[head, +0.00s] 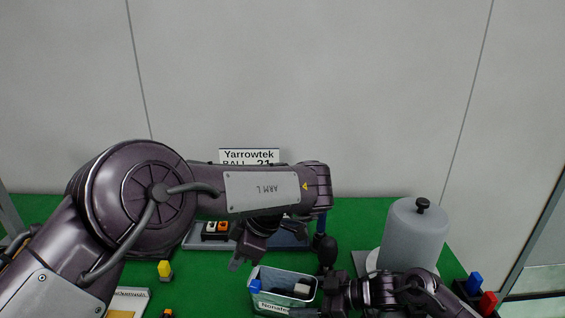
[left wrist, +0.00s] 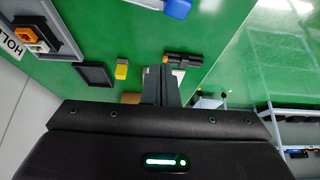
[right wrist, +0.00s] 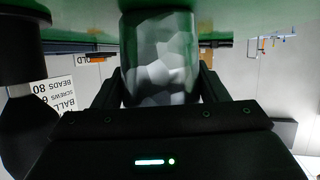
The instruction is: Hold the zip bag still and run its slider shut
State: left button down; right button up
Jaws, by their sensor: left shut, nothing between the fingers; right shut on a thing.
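The zip bag (head: 280,272) looks like a pale green open pouch with a partly hidden label, at the bottom centre of the head view. White and dark things show inside its open mouth. A blue piece, apparently the slider (head: 255,286), sits at the left end of its rim. My right gripper (head: 314,298) is shut at the bag's right end; a crumpled grey-white surface (right wrist: 160,62) fills its fingers in the right wrist view. My left gripper (head: 236,264) is shut and empty, above and left of the bag, apart from the slider. Its closed fingers show in the left wrist view (left wrist: 160,84).
A grey cylinder (head: 412,238) with a black knob stands at right, beside blue (head: 475,281) and red (head: 488,301) blocks. A grey tray (head: 192,241) with small blocks lies behind my left gripper. A yellow block (head: 165,269) and white card (head: 132,299) lie at left.

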pick_arm(q)
jog(key=shift+r, duration=0.6)
